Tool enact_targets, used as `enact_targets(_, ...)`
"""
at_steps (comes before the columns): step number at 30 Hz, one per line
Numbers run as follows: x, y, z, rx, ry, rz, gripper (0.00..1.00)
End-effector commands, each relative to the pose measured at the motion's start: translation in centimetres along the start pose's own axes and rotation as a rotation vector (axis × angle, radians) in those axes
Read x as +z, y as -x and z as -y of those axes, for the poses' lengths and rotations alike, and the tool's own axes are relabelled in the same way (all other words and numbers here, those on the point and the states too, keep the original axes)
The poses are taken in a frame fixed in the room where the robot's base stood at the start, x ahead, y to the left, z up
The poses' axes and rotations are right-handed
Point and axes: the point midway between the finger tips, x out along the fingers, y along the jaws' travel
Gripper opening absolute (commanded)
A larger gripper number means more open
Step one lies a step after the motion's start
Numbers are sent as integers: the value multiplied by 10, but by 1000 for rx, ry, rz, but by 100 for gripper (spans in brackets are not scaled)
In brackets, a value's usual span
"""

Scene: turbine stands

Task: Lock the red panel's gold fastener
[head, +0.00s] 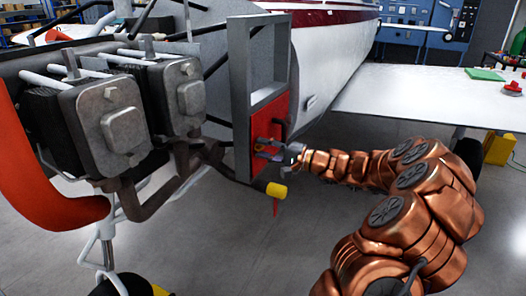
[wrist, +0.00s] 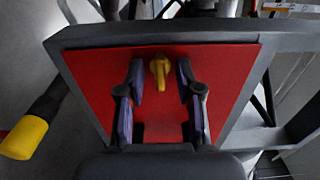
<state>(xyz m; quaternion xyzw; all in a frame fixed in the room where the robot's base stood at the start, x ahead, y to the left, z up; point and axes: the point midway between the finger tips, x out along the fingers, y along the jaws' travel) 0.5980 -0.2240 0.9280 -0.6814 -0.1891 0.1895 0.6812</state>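The red panel (wrist: 88,72) fills the middle of the wrist view, set in a grey frame (wrist: 70,36). It also shows in the head view (head: 267,124), on the lower part of the upright grey frame. The gold fastener (wrist: 160,68) sticks out near the panel's top middle in the wrist view, its handle pointing roughly up and down. My gripper (wrist: 160,82) is open, with one finger on each side of the fastener and a gap to both. In the head view my gripper (head: 262,149) is right at the panel's face and partly hides the fastener.
A yellow-capped cylinder (wrist: 24,138) sticks out beside the frame; it also shows below the panel in the head view (head: 276,190). Engine cylinders (head: 110,115) and pipes stand left of the frame. A white wing (head: 400,95) extends to the right.

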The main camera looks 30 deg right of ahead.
Motion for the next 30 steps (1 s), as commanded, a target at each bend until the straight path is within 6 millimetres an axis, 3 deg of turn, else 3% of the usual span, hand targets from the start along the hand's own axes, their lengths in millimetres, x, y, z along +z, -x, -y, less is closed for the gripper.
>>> enact_targets(28,0,-2,0,-1,-1,0,35)
enact_targets(30,0,-2,0,-1,0,0,28)
